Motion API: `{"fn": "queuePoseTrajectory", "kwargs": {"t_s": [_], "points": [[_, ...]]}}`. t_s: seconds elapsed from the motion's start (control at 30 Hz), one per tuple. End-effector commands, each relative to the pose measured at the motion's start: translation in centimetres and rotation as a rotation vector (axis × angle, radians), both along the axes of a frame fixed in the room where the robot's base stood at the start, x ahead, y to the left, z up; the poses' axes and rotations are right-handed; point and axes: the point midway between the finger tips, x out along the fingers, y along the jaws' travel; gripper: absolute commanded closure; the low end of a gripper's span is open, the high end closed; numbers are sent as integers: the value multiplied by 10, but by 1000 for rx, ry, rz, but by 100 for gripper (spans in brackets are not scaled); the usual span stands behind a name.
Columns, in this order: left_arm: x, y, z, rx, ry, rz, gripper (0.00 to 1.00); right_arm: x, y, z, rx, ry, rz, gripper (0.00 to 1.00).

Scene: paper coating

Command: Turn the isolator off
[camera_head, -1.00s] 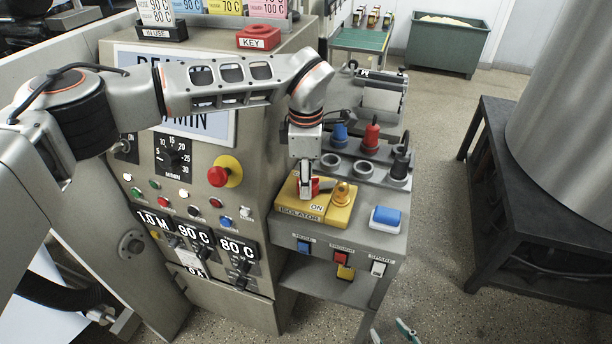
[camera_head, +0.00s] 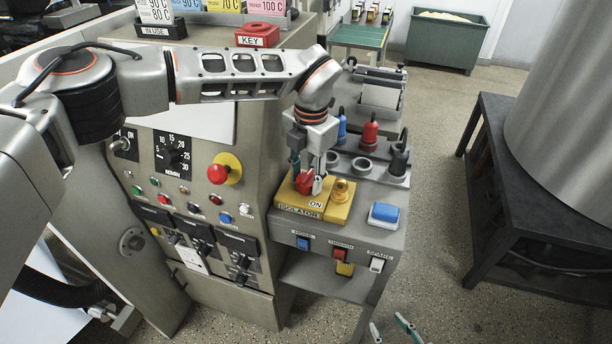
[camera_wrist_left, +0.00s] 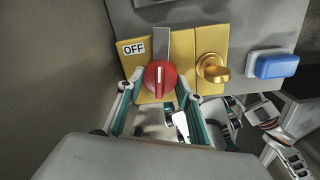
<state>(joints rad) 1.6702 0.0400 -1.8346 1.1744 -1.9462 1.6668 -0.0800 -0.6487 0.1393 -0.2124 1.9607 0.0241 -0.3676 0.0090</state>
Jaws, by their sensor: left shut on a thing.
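The isolator is a yellow block (camera_head: 335,212) labelled ISOLATOR, with a red rotary knob (camera_head: 305,183), on the grey side shelf. In the left wrist view the red knob (camera_wrist_left: 160,80) has its white mark pointing up, and an OFF label (camera_wrist_left: 133,48) is at upper left. In the head view an ON label (camera_head: 316,204) shows on the block. My left gripper (camera_head: 308,172) is over the block from above, shut on the red knob, one finger each side. My right gripper (camera_head: 390,325) is at the bottom edge, its teal fingertips apart and empty.
A brass-coloured padlock-like piece (camera_head: 341,190) and a blue button (camera_head: 384,214) sit right of the knob. Blue, red and black plugs (camera_head: 370,131) stand behind. The control panel (camera_head: 185,185) has blank dark displays. Open floor (camera_head: 440,180) lies to the right.

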Motion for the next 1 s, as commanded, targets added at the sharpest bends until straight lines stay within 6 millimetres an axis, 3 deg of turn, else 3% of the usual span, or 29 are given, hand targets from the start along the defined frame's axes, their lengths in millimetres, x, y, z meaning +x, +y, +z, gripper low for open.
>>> {"fn": "queuePoseTrajectory", "kwargs": {"t_s": [0.37,0.93,0.97,1.0], "points": [[0,-1,1,-1,-1,168,100,0,0,0,0,-1,0,60],[0,-1,1,-1,-1,199,100,0,0,1,1,-2,0,60],[0,-1,1,-1,-1,199,59,0,0,1,1,-2,0,60],[0,-1,1,-1,-1,199,49,0,0,1,1,-2,0,60]]}}
